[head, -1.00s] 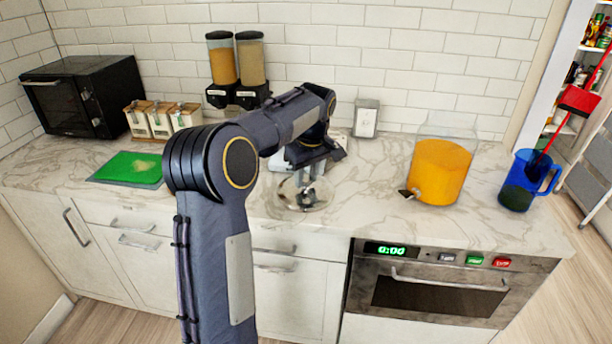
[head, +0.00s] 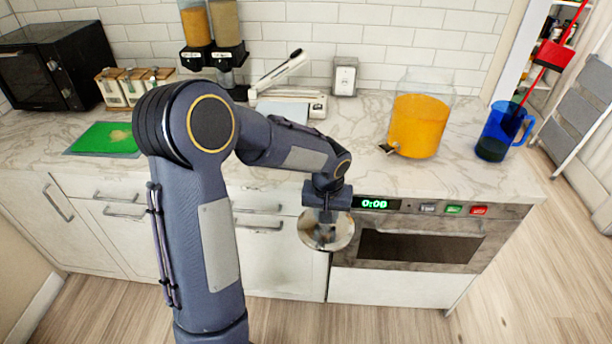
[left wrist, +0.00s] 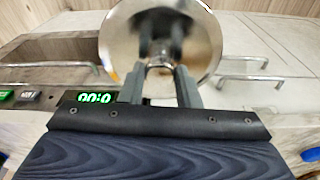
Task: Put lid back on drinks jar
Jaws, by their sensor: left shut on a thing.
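The drinks jar (head: 418,128) is a clear container of orange drink with a tap at its lower left, standing on the counter right of centre in the head view. Its top looks open. My left gripper (head: 326,214) is shut on the round, shiny lid (head: 328,236), in front of the counter and left of the jar. In the left wrist view the gripper (left wrist: 160,52) grips the lid's centre knob and the lid's disc (left wrist: 128,40) faces the camera. The fingers partly hide the knob. My right gripper is not in view.
A blue jug (head: 500,132) stands right of the jar. A white appliance with a raised arm (head: 290,98) and a small grey-framed holder (head: 345,77) stand behind. The oven (head: 415,245) is below the counter. The counter (head: 350,145) left of the jar is clear.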

